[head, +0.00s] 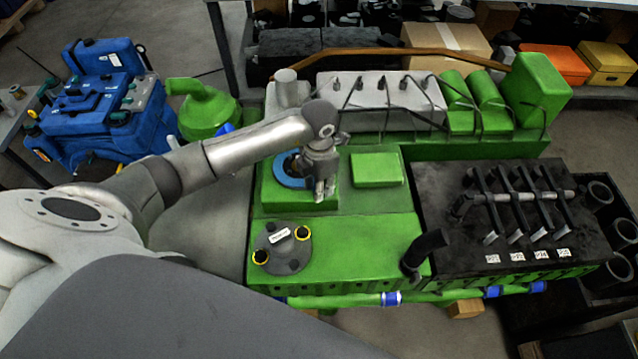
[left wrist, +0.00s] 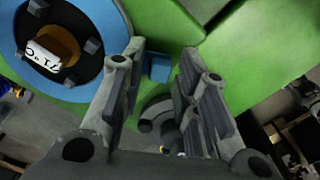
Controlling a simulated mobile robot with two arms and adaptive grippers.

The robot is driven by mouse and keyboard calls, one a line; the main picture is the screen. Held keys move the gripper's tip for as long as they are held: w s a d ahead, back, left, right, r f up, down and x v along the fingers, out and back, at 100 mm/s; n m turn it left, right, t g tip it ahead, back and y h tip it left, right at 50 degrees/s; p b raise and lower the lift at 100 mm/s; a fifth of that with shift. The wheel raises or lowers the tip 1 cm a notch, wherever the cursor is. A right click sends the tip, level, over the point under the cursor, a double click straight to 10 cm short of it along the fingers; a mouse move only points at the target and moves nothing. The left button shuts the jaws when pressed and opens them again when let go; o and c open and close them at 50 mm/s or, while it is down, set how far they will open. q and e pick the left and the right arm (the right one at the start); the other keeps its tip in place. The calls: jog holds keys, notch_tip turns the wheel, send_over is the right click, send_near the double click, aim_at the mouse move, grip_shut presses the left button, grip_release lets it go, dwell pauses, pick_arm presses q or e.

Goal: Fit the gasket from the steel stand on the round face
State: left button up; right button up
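A flat blue ring, the gasket (head: 287,178), lies on a green block of the engine. In the left wrist view the blue ring (left wrist: 98,22) surrounds a dark round face (left wrist: 72,70) with grey studs, an orange-brown hub and a white label. I cannot tell whether the ring sits fully flat. A small blue tab (left wrist: 158,68) shows between my fingers, apart from them; its join to the ring is hidden. My left gripper (head: 320,197) is just right of the ring, open and empty; its spread fingers show in the left wrist view (left wrist: 163,100). I cannot identify the steel stand. My right gripper is out of view.
A dark round cover (head: 270,262) with yellow rings sits nearer on the green engine (head: 360,235). A raised green box (head: 377,170) stands right of my gripper. A black head with rocker arms (head: 450,215) is at the right. The green top between is clear.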

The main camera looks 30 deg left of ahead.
pick_arm(q)
jog(key=shift+o, duration=0.6)
notch_tip(320, 180, up, 12)
dwell(0.5)
